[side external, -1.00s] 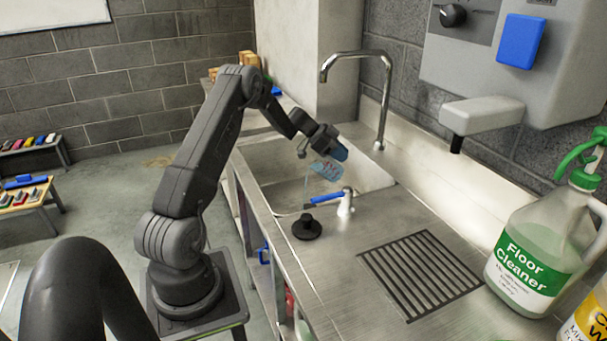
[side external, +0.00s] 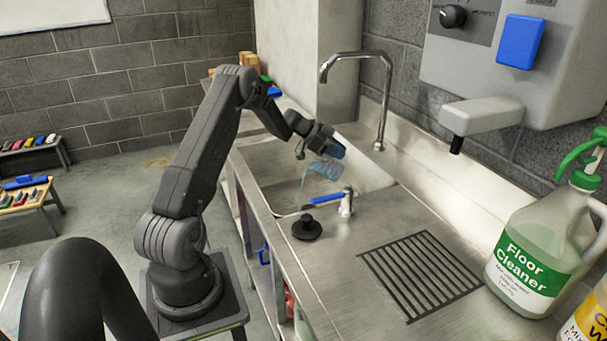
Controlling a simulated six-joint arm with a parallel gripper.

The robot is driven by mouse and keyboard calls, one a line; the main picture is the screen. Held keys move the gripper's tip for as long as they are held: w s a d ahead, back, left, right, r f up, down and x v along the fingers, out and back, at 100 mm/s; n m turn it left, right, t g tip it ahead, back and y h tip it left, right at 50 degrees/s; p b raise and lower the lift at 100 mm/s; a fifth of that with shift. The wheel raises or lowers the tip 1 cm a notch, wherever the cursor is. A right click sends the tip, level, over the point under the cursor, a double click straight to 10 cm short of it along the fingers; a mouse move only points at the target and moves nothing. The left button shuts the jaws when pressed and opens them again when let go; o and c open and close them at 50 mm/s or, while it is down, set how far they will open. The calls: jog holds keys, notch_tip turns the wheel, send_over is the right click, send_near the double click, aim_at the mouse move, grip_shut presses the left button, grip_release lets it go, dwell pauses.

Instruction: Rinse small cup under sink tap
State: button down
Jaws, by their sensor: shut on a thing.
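The small cup (side external: 327,168) is clear and bluish. It is tilted over the sink basin (side external: 275,178), and a thin stream of liquid seems to fall from its left side. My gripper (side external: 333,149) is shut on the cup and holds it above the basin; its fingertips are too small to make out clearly. The tall curved tap (side external: 386,95) stands at the back edge of the sink. Its spout end is above and close to my gripper in the picture. I cannot see water coming from the tap.
A black plug (side external: 306,229) and a small chrome fitting with a blue handle (side external: 346,202) are at the basin's front edge. A ridged drain area (side external: 420,275) lies on the steel counter. A floor cleaner bottle (side external: 527,255) stands at the right. A wall dispenser (side external: 482,115) overhangs the counter.

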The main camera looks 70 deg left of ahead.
jog(key=shift+s+a+r+t+h, duration=0.25)
jog(key=shift+s+r+t+h, duration=0.2)
jog(key=shift+t, duration=0.1)
jog(key=shift+s+a+r+t+h, duration=0.25)
jog(key=shift+s+r+t+h, duration=0.1)
jog(key=shift+r+t, duration=0.15)
dwell(1.0)
jog(key=shift+s+a+r+t+h+b, duration=0.2)
jog(key=shift+s+a+t+h+b, duration=0.1)
jog(key=shift+s+a+t, duration=0.15)
jog(key=shift+s+a+r+t+h+b, duration=0.2)
jog(key=shift+s+a+t+b, duration=0.1)
jog(key=shift+s, duration=0.25)
dwell(0.4)
jog(key=shift+s+a+r+t+h, duration=0.4)
jog(key=shift+s+t, duration=0.2)
jog(key=shift+t, duration=0.1)
dwell(0.6)
